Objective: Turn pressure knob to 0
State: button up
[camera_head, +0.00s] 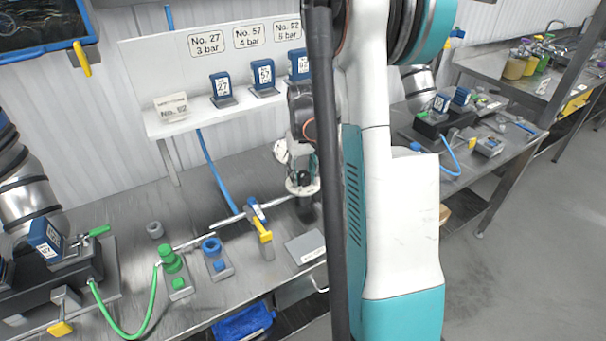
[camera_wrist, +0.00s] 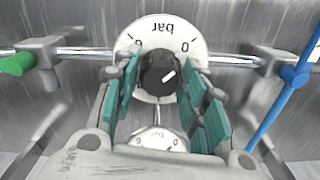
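The pressure knob (camera_wrist: 158,74) is black with a white line mark and sits on a round white dial (camera_wrist: 160,32). The dial reads "bar", upside down in the wrist view, with a 0 at its right and a 6 at its left. A smaller white gauge (camera_wrist: 158,138) shows below the knob, between the fingers. In the head view, my gripper (camera_head: 303,186) is over the bench, partly hidden by my arm.
A metal pipe (camera_wrist: 80,53) runs to both sides of the dial. A green fitting (camera_wrist: 16,64) and a blue hose (camera_wrist: 285,100) flank it. A yellow-handled valve (camera_head: 263,233) stands nearby on the bench. Signs for several bar settings (camera_head: 207,43) hang behind.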

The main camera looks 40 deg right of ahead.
aim_at(303, 173)
jog(key=shift+o, duration=0.5)
jog(key=shift+r, duration=0.1)
notch_tip(303, 173, up, 12)
dwell(0.7)
